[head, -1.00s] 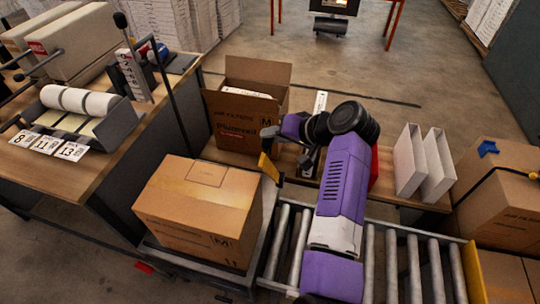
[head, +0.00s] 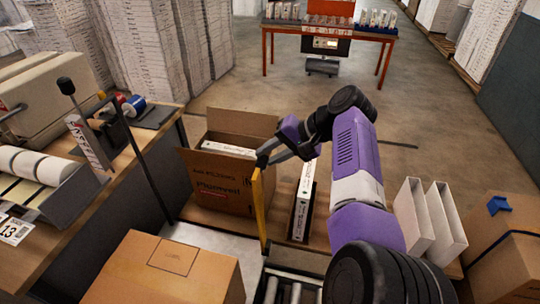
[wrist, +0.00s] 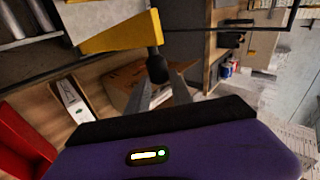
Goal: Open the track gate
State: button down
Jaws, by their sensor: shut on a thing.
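The track gate (head: 258,215) is a yellow panel, seen nearly edge-on in the head view, standing beside the roller track. It also shows as a yellow plate at the top of the wrist view (wrist: 120,35). My gripper (head: 264,158) is at the gate's upper end. In the wrist view the two grey fingers (wrist: 161,84) converge on a black knob-like handle (wrist: 157,66) by the gate's edge and are shut on it. The exact finger contact is partly hidden in the head view.
A closed carton (head: 165,270) stands left of the gate, near the rollers (head: 285,290). An open carton (head: 225,180) and an upright filter box (head: 302,205) are behind it. White panels (head: 430,215) stand at right. A workbench (head: 130,165) and dark post are at left.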

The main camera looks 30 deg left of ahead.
jog(key=shift+f, duration=0.2)
jog(key=c, duration=1.1)
grip_release()
jog(key=shift+r, duration=0.15)
jog(key=v, duration=0.7)
jog(key=shift+w+d+r+b, duration=0.1)
jog(key=shift+d+r+b, duration=0.15)
jog(key=shift+b, duration=0.15)
